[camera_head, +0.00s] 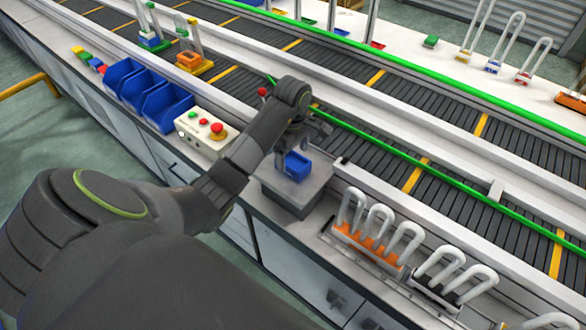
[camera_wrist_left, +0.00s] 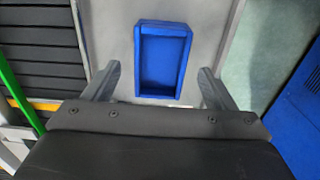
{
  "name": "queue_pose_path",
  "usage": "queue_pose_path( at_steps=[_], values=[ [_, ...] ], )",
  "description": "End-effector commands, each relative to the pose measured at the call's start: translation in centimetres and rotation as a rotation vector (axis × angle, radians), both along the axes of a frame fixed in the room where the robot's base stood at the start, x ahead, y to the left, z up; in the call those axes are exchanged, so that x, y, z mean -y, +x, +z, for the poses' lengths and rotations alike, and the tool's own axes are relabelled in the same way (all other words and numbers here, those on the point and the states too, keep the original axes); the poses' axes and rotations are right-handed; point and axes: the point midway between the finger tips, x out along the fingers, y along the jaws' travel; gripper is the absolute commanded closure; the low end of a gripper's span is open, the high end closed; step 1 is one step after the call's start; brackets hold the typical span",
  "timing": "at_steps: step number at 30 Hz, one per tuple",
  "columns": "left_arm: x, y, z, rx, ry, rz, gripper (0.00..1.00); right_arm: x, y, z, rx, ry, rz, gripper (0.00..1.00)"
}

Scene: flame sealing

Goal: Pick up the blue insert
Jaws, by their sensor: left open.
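The blue insert (camera_head: 297,165) is a small open-topped blue box on a grey block (camera_head: 290,199) beside the conveyor. In the left wrist view the insert (camera_wrist_left: 162,60) lies ahead, between the lines of the two fingers, with a gap on each side. My left gripper (camera_wrist_left: 160,82) is open and empty, its fingers pointing toward the insert. In the head view the left gripper (camera_head: 297,138) is just above and behind the insert, partly hidden by its own wrist. My right gripper is in neither view.
A control box (camera_head: 201,129) with a red button and several blue bins (camera_head: 166,105) stand to the left. An orange rack (camera_head: 372,246) with white U-shaped tubes stands to the right. A conveyor (camera_head: 400,169) with a green rail (camera_head: 390,157) runs behind.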

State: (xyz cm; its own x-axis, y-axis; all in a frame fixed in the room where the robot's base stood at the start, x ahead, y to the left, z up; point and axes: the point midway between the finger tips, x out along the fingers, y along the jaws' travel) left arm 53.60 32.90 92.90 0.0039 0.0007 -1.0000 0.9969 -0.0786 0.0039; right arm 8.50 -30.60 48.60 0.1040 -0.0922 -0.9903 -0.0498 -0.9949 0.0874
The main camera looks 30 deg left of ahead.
Motion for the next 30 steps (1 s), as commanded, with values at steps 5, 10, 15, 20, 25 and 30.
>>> queue_pose_path(
  at_steps=[5,10,15,20,25,30],
  values=[
    [0.1,-0.1,-2.3,-0.007,-0.002,0.001,0.22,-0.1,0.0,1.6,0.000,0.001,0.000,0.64],
    [0.1,-0.1,-3.3,-0.005,-0.001,0.000,0.22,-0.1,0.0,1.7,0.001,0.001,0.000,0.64],
    [0.1,0.0,-3.3,-0.004,-0.001,0.000,0.23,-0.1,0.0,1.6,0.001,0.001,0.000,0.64],
    [0.1,0.0,-3.3,-0.004,-0.001,0.000,0.44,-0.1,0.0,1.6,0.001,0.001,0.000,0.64],
    [0.1,0.0,-3.2,-0.003,-0.001,0.001,0.66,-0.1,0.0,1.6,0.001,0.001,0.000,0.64],
    [0.0,0.0,-3.2,-0.002,0.000,0.000,0.79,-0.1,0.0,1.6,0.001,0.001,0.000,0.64]
  ],
)
